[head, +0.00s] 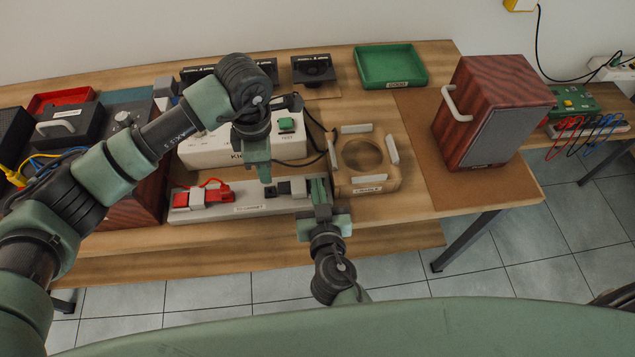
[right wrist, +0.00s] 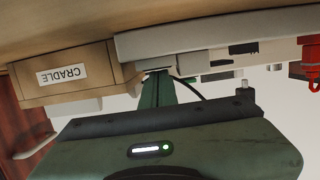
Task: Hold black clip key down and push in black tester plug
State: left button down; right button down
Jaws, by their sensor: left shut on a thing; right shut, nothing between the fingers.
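The long white clip strip (head: 250,208) lies along the table's front, with a red clip end on the left and a black clip end (head: 285,188) on the right. My left gripper (head: 266,178) points down just above the strip's middle, left of the black clip. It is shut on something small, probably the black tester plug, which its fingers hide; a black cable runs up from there. My right gripper (head: 319,182) is shut and empty at the strip's right end, beside the grey clip key (head: 298,187). In the right wrist view its fingers (right wrist: 157,85) reach the strip's end; contact is unclear.
A wooden cradle (head: 387,183) stands right of the strip. A red-brown speaker (head: 465,115) stands right, a green tray (head: 390,68) at the back. The brown board between cradle and speaker is clear.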

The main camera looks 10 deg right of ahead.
pick_arm(q)
jog(key=shift+f, duration=2.2)
dwell(3.8)
jog(key=c, duration=1.3)
grip_release()
jog(key=shift+r, duration=0.1)
notch_tip(320, 180, up, 12)
jog(key=shift+f, duration=0.1)
